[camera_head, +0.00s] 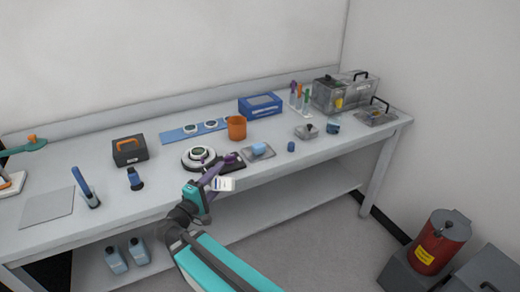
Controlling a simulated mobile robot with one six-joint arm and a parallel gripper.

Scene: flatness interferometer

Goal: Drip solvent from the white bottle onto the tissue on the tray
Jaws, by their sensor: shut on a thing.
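My gripper (212,179) is at the front edge of the bench, shut on the white bottle (224,185). The bottle has a dark label and looks tilted; where its nozzle points is too small to tell. The grey tray (269,154) lies on the bench to the right of and beyond my gripper. A light blue tissue (259,148) lies on the tray. The bottle is apart from the tissue, to its left and nearer to me. My gripper partly hides a dark pad (238,167) left of the tray.
A round instrument (199,157) stands just left of the tray, with an orange cup (237,127) behind. A small blue cap (291,146) and a grey block (306,131) are to the right. A blue box (260,105) stands at the back. A red can (440,242) is at lower right.

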